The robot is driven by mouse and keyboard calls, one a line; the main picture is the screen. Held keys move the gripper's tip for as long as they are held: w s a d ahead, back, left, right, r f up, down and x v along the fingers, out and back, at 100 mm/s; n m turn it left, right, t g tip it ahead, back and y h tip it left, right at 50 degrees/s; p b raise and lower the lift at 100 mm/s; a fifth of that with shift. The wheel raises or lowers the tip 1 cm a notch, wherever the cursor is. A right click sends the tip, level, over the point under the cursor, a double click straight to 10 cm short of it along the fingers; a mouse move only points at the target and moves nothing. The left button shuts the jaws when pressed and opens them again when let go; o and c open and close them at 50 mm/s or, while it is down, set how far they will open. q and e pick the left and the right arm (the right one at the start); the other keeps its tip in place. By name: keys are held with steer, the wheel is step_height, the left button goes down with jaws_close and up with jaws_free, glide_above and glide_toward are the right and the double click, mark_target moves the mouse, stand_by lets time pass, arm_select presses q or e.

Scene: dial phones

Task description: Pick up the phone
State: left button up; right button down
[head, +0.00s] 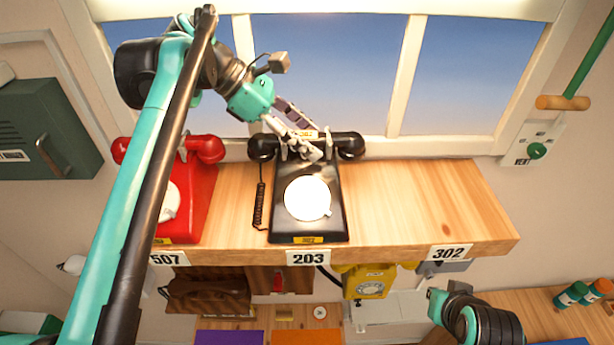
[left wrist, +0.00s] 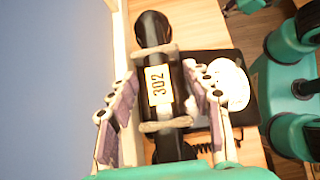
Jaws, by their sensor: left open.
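A black dial phone (head: 284,212) sits on the wooden shelf above the 203 label. Its black handset (head: 347,146) rests on the cradle, and a coiled cord hangs at its left. My left gripper (head: 309,147) is at the middle of the handset from above and behind. In the left wrist view, my left gripper (left wrist: 160,115) is open, with one finger on each side of the handset (left wrist: 152,32), which carries a yellow 302 label (left wrist: 158,85). I cannot tell whether the fingers touch it. My right gripper (head: 447,298) shows only partly below the shelf, at the lower right.
A red dial phone (head: 196,193) stands left on the shelf (head: 420,205), partly behind my left arm. The shelf's right part, above the 302 label (head: 449,252), is bare. A yellow phone (head: 369,281) hangs below. A window (head: 340,70) is behind.

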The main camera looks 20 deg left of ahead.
arm_select(q)
steer(key=shift+a, duration=0.1)
steer(key=shift+c, duration=0.3)
jaws_close()
steer(key=shift+r, duration=0.15)
